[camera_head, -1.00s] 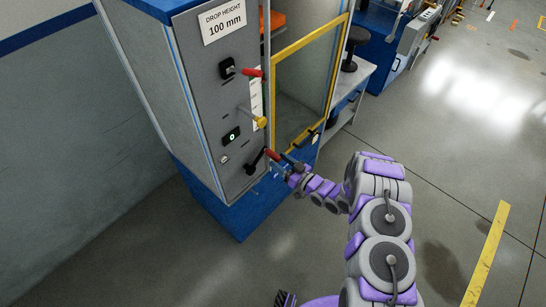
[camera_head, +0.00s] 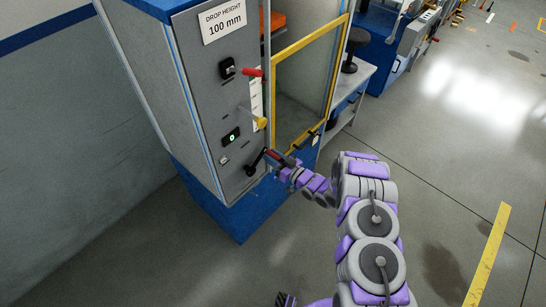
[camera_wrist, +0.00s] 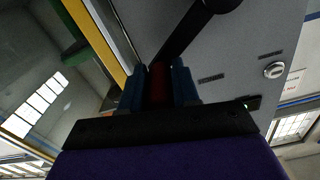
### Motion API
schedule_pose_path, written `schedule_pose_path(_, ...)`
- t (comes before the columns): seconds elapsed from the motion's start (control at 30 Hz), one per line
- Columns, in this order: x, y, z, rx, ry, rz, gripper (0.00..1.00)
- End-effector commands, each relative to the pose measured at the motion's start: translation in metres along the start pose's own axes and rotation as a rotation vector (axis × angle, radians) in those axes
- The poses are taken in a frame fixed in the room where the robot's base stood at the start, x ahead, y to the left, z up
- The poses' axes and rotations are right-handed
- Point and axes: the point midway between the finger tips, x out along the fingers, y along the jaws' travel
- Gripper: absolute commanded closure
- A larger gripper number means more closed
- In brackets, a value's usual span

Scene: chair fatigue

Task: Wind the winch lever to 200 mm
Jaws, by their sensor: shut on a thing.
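The winch lever (camera_head: 256,160) is a black crank arm with a red grip, low on the grey front panel (camera_head: 205,100) of the machine. In the wrist view the black crank arm (camera_wrist: 190,35) runs down from its hub at the top to the red grip (camera_wrist: 159,84). My gripper (camera_head: 277,160) is shut on the red grip, with a blue finger on each side of it in the wrist view (camera_wrist: 158,88). A sign (camera_head: 222,21) at the top of the panel reads DROP HEIGHT 100 mm.
A yellow-framed clear door (camera_head: 305,80) stands right of the panel. The floor (camera_head: 450,160) to the right is open.

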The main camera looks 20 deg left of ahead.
Motion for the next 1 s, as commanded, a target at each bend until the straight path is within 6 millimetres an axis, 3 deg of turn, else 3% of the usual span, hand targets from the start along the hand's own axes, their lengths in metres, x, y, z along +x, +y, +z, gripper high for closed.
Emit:
schedule_pose_path(0.27, 0.000, 0.001, 0.000, 0.000, 0.000, 0.001, 1.00)
schedule_pose_path(0.67, -0.001, 0.003, 0.003, 0.021, -0.002, 0.004, 1.00)
schedule_pose_path(1.0, -0.001, 0.019, 0.026, 0.277, -0.005, 0.006, 1.00)
